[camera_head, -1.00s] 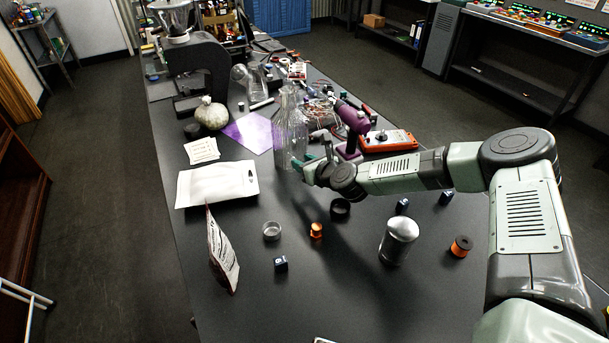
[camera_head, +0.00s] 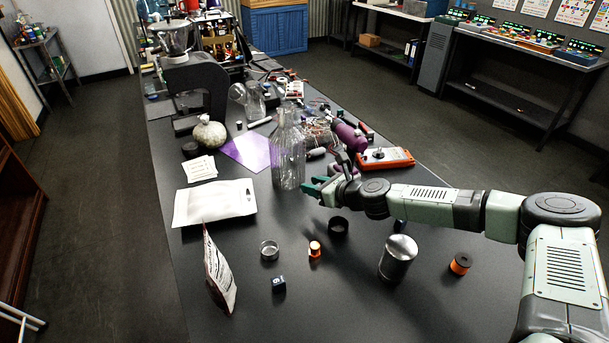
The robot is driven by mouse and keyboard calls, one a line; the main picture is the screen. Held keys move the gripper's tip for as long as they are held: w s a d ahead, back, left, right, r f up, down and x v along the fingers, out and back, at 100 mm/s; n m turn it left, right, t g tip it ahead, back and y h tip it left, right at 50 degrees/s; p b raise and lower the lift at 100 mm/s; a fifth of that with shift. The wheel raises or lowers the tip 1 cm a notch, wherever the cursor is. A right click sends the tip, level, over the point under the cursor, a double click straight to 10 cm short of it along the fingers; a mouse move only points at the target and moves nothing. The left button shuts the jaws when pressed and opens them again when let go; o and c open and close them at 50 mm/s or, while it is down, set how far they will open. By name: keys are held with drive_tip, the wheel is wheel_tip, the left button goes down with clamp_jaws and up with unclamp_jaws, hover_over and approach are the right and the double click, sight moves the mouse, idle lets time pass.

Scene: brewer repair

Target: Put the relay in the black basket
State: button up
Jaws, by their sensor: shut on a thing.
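My gripper (camera_head: 318,189), with teal fingers, is above the middle of the dark table, in front of the clear glass bottle. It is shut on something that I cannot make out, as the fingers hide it. A small round black open container (camera_head: 338,226), which may be the black basket, stands on the table just below and right of the fingers. I cannot tell whether anything is in it. A small dark blue block (camera_head: 279,284) with a white mark lies nearer the front. Another dark block (camera_head: 400,226) is partly hidden behind the metal canister. I cannot identify the relay for sure.
The glass bottle (camera_head: 288,150) stands tall close to my gripper. A metal ring-shaped dish (camera_head: 269,250), an orange part (camera_head: 315,249), a metal canister (camera_head: 398,259), an orange spool (camera_head: 460,264) and a standing packet (camera_head: 219,271) are nearby.

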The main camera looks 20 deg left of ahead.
drive_tip(key=s+d+r+n+g+y, duration=0.1)
drive_tip(key=s+d+r+n+g, duration=0.35)
drive_tip(key=d+n+g, duration=0.2)
drive_tip(key=shift+m, duration=0.45)
drive_tip(key=shift+s+d+f, duration=0.1)
drive_tip(key=shift+s+f, duration=0.05)
drive_tip(key=shift+f, duration=2.35)
drive_tip(key=shift+s+d+f, duration=0.1)
drive_tip(key=shift+s+f, duration=0.05)
drive_tip(key=shift+f, duration=2.3)
drive_tip(key=o, duration=1.1)
drive_tip(key=shift+r, duration=0.1)
wheel_tip(320, 180, up, 7)
